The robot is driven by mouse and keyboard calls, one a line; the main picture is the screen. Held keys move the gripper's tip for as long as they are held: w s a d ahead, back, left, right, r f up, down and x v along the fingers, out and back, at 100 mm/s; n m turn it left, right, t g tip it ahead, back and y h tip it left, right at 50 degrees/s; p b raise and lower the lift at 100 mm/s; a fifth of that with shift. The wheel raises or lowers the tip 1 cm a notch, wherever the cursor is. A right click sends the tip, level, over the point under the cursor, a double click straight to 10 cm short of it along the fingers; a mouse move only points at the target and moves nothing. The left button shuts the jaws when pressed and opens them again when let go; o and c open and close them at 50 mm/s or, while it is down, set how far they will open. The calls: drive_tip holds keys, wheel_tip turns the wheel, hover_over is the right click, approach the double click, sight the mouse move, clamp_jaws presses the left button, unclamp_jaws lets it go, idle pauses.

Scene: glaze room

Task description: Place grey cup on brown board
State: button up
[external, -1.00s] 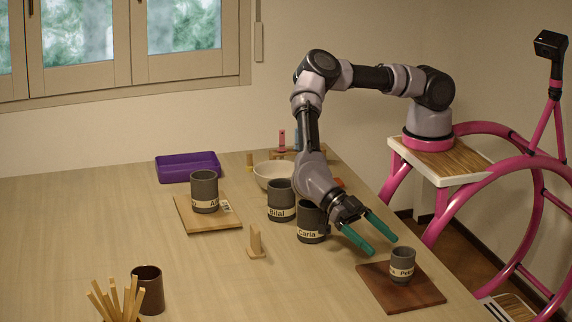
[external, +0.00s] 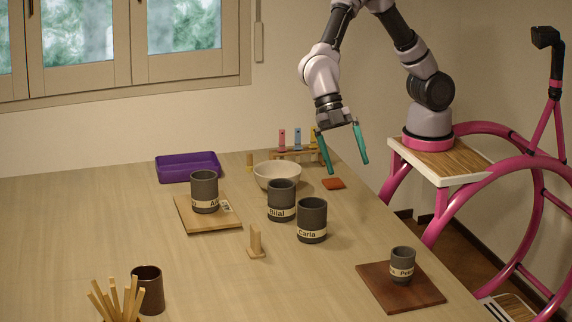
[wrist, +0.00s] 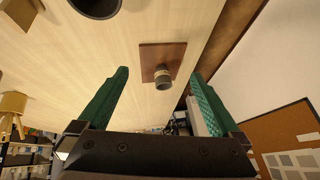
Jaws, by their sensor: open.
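A small grey cup (external: 402,265) with a name label stands upright on the dark brown board (external: 370,287) at the front right of the table. The cup also shows in the wrist view (wrist: 162,77) on the same board (wrist: 150,58). Larger grey cups labelled Bilal (external: 281,202) and Carla (external: 312,221) stand mid-table. Another grey cup (external: 204,191) stands on a light wooden board (external: 205,226) to the left. My gripper (external: 345,168) is open and empty, raised above the table's back right, apart from all cups.
A cream bowl (external: 277,175), purple tray (external: 188,168) and orange-red pad (external: 333,183) lie toward the back. A small wooden stand (external: 255,243) is mid-table. A brown cup (external: 149,290) and a holder of wooden sticks (external: 118,300) stand front left. Table between Carla and the brown board is clear.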

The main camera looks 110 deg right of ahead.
drive_tip(key=s+d+r+m+t+h, duration=0.1)
drive_tip(key=s+d+r+m+t, duration=0.1)
drive_tip(key=d+r+m, duration=0.45)
drive_tip(key=s+d+r+m+t+h, duration=0.1)
drive_tip(key=s+d+r+t, duration=0.15)
drive_tip(key=d, duration=0.65)
drive_tip(key=s+d+r+m+t+h, duration=0.1)
drive_tip(key=s+d+r+m, duration=0.1)
drive_tip(key=d+r+m, duration=0.4)
drive_tip(key=s+d+r+m+t+h, duration=0.1)
drive_tip(key=s+d+r+m+t, duration=0.2)
drive_tip(key=s+d+m, duration=0.4)
drive_tip(key=s+d, duration=0.6)
drive_tip(key=d, duration=0.1)
drive_tip(key=shift+s+m, duration=0.2)
drive_tip(key=shift+m, duration=0.15)
